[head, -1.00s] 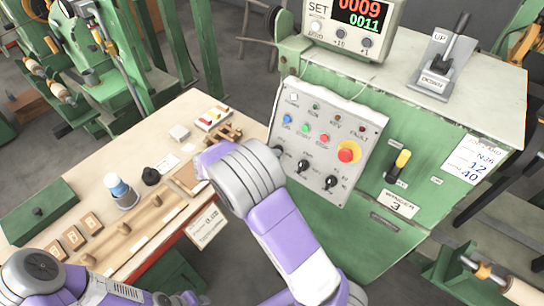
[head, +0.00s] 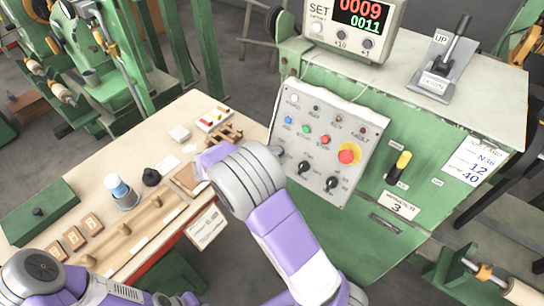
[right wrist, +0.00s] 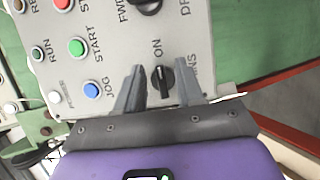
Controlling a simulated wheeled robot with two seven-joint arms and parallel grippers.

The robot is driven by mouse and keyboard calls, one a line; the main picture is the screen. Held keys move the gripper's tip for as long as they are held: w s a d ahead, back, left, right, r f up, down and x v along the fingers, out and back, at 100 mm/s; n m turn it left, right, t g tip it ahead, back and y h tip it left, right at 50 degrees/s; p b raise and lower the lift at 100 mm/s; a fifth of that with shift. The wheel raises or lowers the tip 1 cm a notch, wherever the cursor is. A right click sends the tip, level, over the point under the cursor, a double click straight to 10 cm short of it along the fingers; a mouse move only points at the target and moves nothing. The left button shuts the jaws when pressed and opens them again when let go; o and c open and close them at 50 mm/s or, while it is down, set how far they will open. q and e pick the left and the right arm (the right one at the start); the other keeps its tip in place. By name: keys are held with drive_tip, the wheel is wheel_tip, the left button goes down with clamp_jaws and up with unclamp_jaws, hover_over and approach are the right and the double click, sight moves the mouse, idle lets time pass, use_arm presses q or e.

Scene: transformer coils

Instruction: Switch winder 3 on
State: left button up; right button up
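Winder 3's grey control panel (head: 318,150) hangs tilted on the green cabinet, above the sign "3" (head: 400,206). In the right wrist view a black rotary switch (right wrist: 161,81) labelled ON stands between the fingers of my right gripper (right wrist: 160,88). The fingers are apart, one on each side of the knob, with a visible gap to each. The knob's bar lies roughly parallel to them. In the head view my right arm hides most of this gripper. My left arm shows at the lower left; its gripper is not in view.
A yellow-red emergency button (head: 348,153) and two more knobs are near. A wooden bench (head: 75,165) with small parts is left.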

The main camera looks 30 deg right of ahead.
drive_tip(key=p+v, duration=0.1)
drive_tip(key=v, duration=0.6)
drive_tip(key=shift+a, duration=0.2)
drive_tip(key=s+f+n+g+y, duration=0.1)
drive_tip(key=s+f+y, duration=0.35)
drive_tip(key=f, duration=0.55)
drive_tip(key=s+f+n+g+y, duration=0.1)
drive_tip(key=s+f+g+y, duration=0.3)
drive_tip(key=f, duration=0.7)
drive_tip(key=s+a+f+m+t+y, duration=0.5)
drive_tip(key=s+a+f+y, duration=0.4)
drive_tip(key=s+a, duration=0.2)
drive_tip(key=shift+s+a+f+m+t, duration=0.3)
drive_tip(key=shift+s+m+t, duration=0.1)
drive_tip(key=shift+s+m, duration=0.25)
drive_tip(key=shift+d+y, duration=0.15)
drive_tip(key=shift+y, duration=0.1)
